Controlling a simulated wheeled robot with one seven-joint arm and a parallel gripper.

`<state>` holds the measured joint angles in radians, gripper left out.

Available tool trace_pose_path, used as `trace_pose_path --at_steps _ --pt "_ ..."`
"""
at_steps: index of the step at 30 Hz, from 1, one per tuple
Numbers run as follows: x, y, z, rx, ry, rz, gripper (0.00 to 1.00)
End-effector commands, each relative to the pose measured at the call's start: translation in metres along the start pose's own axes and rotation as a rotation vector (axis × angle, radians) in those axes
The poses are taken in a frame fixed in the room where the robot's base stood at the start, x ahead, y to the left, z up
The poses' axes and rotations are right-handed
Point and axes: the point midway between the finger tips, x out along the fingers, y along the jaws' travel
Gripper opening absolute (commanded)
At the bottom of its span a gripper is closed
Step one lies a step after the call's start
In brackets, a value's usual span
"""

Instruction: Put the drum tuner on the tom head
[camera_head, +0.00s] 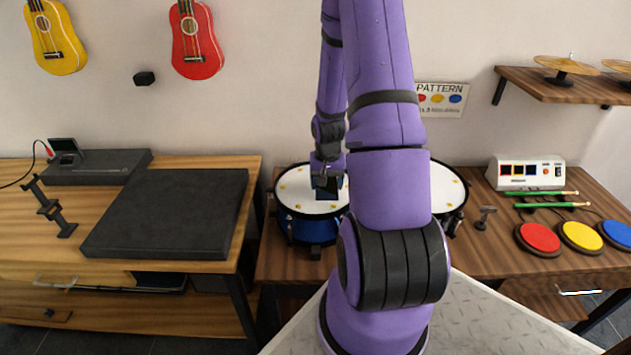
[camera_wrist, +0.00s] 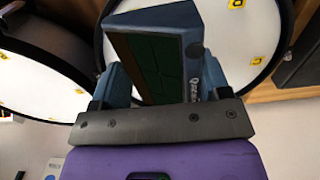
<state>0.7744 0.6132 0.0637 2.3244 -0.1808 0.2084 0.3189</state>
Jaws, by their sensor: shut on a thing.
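My gripper (camera_head: 328,180) is shut on the drum tuner, a dark blue-grey box with a dark green screen. The tuner (camera_wrist: 152,62) sits between the two fingers in the wrist view, and its dark face (camera_head: 327,189) shows in the head view. They are over the white tom head (camera_head: 297,190) of the blue-shelled drum at the left, near its right part. The head has small yellow marks, and it also shows behind the tuner in the wrist view (camera_wrist: 242,40). I cannot tell whether the tuner touches the head.
A second white-headed drum (camera_head: 447,188) stands to the right, partly hidden by my arm. Further right are a drum module (camera_head: 525,173), green sticks (camera_head: 545,194) and coloured pads (camera_head: 581,237). At the left, a dark flat board (camera_head: 170,212) lies on a wooden bench.

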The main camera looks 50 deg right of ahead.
Motion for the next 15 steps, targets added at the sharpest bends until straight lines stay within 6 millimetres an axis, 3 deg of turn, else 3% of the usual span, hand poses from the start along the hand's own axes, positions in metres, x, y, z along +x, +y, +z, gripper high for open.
trace_pose_path --at_steps 6,15 --pt "0.005 -0.021 -0.04 -0.001 0.001 -0.001 0.43" --pt "0.006 -0.031 -0.059 0.0 0.001 0.0 0.43"
